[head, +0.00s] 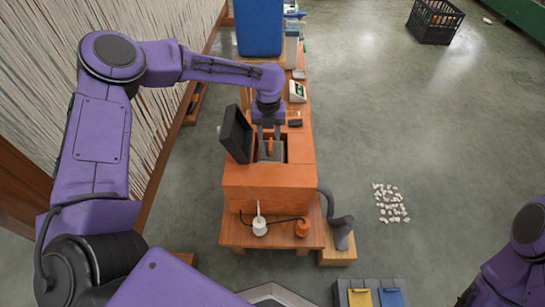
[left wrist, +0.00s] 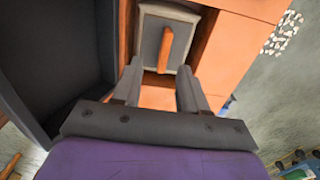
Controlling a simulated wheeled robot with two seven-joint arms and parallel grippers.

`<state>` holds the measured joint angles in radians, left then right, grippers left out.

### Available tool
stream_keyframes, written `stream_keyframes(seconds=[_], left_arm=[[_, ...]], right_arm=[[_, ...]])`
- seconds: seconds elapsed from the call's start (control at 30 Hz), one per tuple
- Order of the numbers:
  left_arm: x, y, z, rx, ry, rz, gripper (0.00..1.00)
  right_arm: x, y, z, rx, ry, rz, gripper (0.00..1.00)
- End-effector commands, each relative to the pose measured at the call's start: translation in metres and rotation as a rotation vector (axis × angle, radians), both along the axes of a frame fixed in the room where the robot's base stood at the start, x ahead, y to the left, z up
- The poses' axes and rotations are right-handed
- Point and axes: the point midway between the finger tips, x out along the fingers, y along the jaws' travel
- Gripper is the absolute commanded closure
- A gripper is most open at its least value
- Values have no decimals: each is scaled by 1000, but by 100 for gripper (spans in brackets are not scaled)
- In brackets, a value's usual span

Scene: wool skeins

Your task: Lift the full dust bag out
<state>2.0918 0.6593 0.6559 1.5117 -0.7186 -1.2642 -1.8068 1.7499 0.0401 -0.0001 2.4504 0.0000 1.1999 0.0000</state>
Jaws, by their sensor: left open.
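The dust bag (head: 276,156) is a grey block with an orange grip tab on top. It sits inside the open compartment of an orange box (head: 265,185). In the left wrist view the bag (left wrist: 150,45) and its orange tab (left wrist: 166,48) show just past my fingertips. My left gripper (head: 268,138) points down over the opening. In the left wrist view its fingers (left wrist: 160,80) are apart, with nothing held between them. The box's dark lid (head: 235,134) stands open on the left side. My right gripper is out of view; only part of my right arm shows.
A hose (head: 340,222) runs from the box's right side. A white pot (head: 259,226) and an orange item (head: 302,228) stand in front. Behind are a small device (head: 298,91) and a blue container (head: 259,27).

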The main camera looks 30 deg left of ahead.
Motion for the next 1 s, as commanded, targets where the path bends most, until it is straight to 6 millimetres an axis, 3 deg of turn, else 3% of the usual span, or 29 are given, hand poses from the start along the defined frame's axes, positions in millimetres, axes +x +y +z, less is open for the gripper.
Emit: stream_keyframes(seconds=[0.2,0.3,0.57,0.63,0.7,0.73,1.0], left_arm=[[5,-4,-45,-3,1,2,57],[6,-4,-57,-1,0,1,57],[7,-5,-59,0,-2,-2,57],[7,-5,-59,0,-2,-2,74],[7,-5,-59,0,-2,-2,96],[7,-5,-59,0,-2,-2,100],[7,-6,-58,0,-2,-3,100]], right_arm=[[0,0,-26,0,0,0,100],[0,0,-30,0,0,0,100],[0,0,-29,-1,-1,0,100],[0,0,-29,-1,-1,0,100],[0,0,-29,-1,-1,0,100],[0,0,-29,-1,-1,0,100],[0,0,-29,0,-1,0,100]])
